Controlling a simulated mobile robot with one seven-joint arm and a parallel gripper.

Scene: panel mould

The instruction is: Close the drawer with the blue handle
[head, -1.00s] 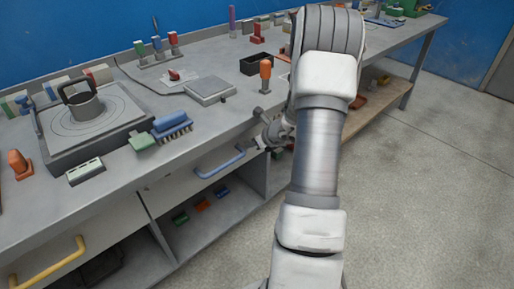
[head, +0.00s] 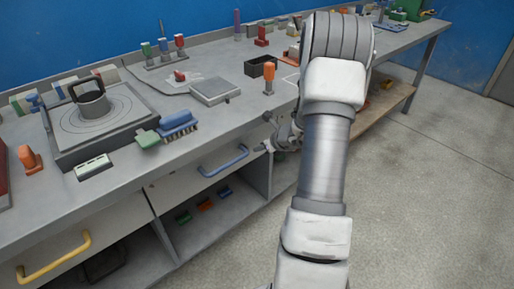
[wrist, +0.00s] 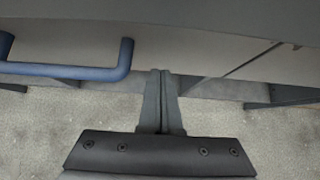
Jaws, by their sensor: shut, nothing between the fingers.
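The blue handle (head: 224,163) is a bar on a pale grey drawer front (head: 180,186) under the worktop. How far this drawer stands out, if at all, I cannot tell. My gripper (head: 258,148) is shut and empty, just right of the handle, near the right end of the drawer front; my arm partly hides it in the head view. In the wrist view my gripper (wrist: 161,73) has its fingers together, tips near the pale drawer front (wrist: 190,48). The blue handle (wrist: 70,72) is left of the fingers there, apart from them. Contact with the front is unclear.
A drawer with a yellow handle (head: 55,260) is at the lower left. An open shelf (head: 220,215) with small coloured blocks lies below the blue-handled drawer. The worktop (head: 225,125) carries a brush (head: 177,122) and other tools. The floor (head: 430,200) at right is clear.

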